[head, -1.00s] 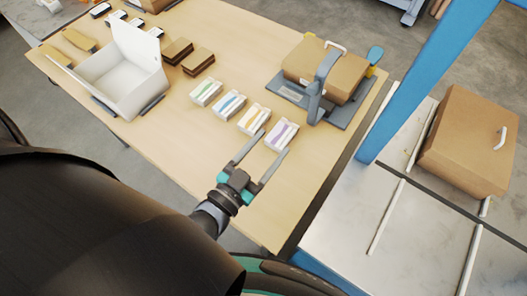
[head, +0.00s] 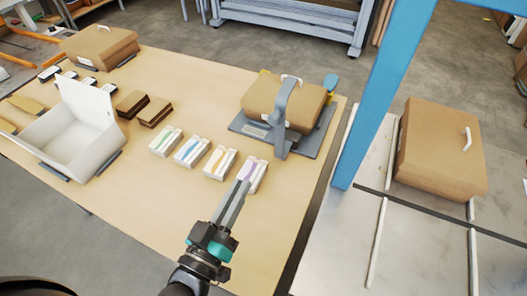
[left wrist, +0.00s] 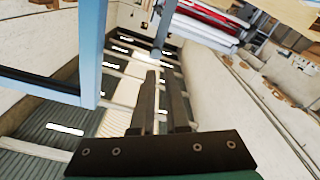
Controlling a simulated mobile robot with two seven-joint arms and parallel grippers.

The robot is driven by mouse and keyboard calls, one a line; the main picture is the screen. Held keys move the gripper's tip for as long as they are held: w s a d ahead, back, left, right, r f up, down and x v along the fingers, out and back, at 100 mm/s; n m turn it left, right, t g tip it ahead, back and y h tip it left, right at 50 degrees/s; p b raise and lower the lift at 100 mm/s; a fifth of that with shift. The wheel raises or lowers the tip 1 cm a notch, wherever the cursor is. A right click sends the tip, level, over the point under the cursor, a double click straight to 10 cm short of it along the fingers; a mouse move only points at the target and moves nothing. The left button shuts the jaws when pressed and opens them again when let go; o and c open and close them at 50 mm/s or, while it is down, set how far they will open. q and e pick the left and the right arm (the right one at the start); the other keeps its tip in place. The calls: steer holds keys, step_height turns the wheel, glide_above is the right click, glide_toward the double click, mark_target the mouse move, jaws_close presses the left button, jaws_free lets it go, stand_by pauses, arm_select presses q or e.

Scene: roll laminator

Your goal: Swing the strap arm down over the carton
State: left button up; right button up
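A brown carton (head: 262,95) sits on a grey base plate (head: 308,146) at the back right of the wooden table in the head view. A grey strap arm (head: 282,118) rises from the plate at the carton's near side. Its top curves toward a white handle on the carton; I cannot tell whether it touches. A blue knob (head: 331,81) stands at the plate's far right. My left gripper (head: 243,186) is empty, its fingers close together, in front of and below the strap arm in the picture. Its fingers (left wrist: 161,72) also show in the left wrist view. My right gripper is out of view.
Several small white boxes with coloured stripes (head: 219,162) stand just left of my left fingertips. A white open box (head: 80,135) is farther left. A blue post (head: 375,100) rises right of the table, beside another carton (head: 437,155).

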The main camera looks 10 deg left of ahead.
arm_select(q)
steer(key=n+b, duration=0.3)
steer(key=n, duration=0.1)
steer(key=n+b, duration=0.3)
steer(key=d+f+n+t+b, duration=0.1)
steer(key=n+b, duration=0.2)
steer(key=n, duration=0.1)
steer(key=shift+n, duration=0.3)
jaws_close()
steer(key=n, duration=0.2)
glide_toward(273, 123)
steer(key=x, duration=0.7)
steer(key=shift+f, duration=0.15)
steer(key=shift+p, duration=0.3)
